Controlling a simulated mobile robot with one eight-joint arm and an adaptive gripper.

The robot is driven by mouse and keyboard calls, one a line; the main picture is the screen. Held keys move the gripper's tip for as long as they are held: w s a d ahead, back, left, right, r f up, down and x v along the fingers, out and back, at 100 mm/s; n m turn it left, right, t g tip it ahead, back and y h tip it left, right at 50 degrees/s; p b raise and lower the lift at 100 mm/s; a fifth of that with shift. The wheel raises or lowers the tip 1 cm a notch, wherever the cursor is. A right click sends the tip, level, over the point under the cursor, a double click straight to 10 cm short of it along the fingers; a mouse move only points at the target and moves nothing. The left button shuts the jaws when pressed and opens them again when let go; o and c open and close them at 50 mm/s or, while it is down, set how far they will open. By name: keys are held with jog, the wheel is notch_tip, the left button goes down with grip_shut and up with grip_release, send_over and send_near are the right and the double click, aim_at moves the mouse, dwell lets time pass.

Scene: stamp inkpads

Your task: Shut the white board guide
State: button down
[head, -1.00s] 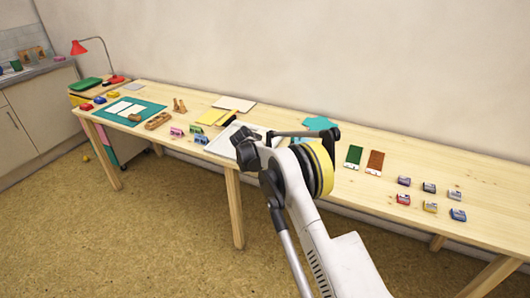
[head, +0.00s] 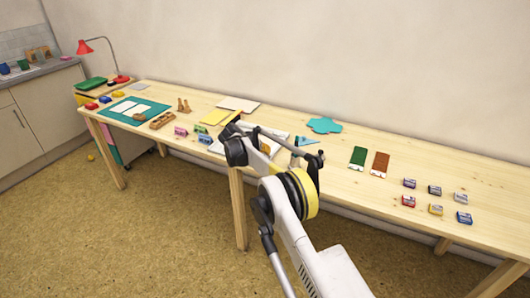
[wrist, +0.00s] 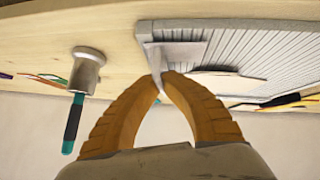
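The pale ribbed board (wrist: 265,45) lies on the table in the wrist view, with a raised grey rim. The white board guide (wrist: 178,52) is a pale flat piece with a thin upright fin at the board's left end. My gripper (wrist: 160,80) has its two orange fingers nearly together at the tips, with the fin's thin edge between them. In the head view the board (head: 278,135) shows only partly behind my arm, and orange of my gripper (head: 265,148) shows over it. The guide is hidden there.
A grey cylinder (wrist: 87,70) with a teal-handled tool (wrist: 72,125) stands left of the fingers. Coloured stamps (head: 181,131) lie left of the board; a blue triangular piece (head: 305,141) lies to its right. Green and brown pads (head: 357,158) and several inkpads (head: 435,190) lie further right.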

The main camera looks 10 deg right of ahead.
jog(key=shift+s+f, duration=0.1)
jog(key=shift+f, duration=0.1)
jog(key=c, duration=1.6)
grip_release()
jog(key=shift+o, duration=0.2)
jog(key=shift+r, duration=0.1)
jog(key=shift+a+r, duration=0.2)
jog(key=v, duration=1.1)
jog(key=shift+s, duration=0.2)
jog(key=shift+a+r, duration=0.1)
jog(key=shift+r, duration=0.05)
